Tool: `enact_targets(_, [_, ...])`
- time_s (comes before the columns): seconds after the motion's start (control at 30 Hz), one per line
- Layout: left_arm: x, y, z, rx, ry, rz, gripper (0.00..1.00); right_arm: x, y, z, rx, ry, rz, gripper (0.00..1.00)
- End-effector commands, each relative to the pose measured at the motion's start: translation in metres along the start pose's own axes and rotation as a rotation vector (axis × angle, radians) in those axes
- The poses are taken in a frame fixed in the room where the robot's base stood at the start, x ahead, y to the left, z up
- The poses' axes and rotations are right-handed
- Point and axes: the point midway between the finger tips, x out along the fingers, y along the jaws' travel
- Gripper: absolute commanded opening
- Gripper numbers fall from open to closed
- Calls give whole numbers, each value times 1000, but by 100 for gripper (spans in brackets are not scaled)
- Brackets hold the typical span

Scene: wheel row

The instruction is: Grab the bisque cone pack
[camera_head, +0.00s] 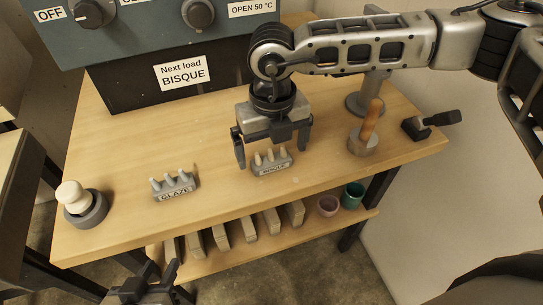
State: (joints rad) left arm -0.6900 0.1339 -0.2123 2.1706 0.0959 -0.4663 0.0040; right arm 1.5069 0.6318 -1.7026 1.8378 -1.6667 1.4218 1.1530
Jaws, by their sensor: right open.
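The bisque cone pack (273,168) is a small grey block with a label and several pale cones standing on it, near the front edge of the wooden table. My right gripper (273,161) is open above it, pointing down, with its fingers to the left and right of the pack. I cannot tell whether the fingers touch it. A similar grey pack labelled GLAZE (175,188) stands to the left. My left gripper (146,286) is low at the bottom edge of the view, in front of the table; its jaws are unclear.
A kiln box (120,85) at the back carries a "Next load BISQUE" sign (183,72). A dark round holder (91,212) with a pale knob stands at left. A wooden-handled tool (368,127) and a black-handled tool (430,124) are at right.

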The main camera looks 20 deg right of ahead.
Motion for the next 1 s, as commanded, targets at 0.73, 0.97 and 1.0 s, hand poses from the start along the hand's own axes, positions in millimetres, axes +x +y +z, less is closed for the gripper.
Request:
enact_targets(0.73, [0, 0, -1, 4, -1, -1, 36, 28, 0, 1, 2, 0, 1, 48])
enact_targets(0.97, [-1, 0, 2, 4, -9, -1, 36, 26, 0, 1, 2, -1, 1, 48])
enact_targets(1.0, [-1, 0, 2, 4, -9, 0, 36, 25, 0, 1, 2, -1, 1, 48])
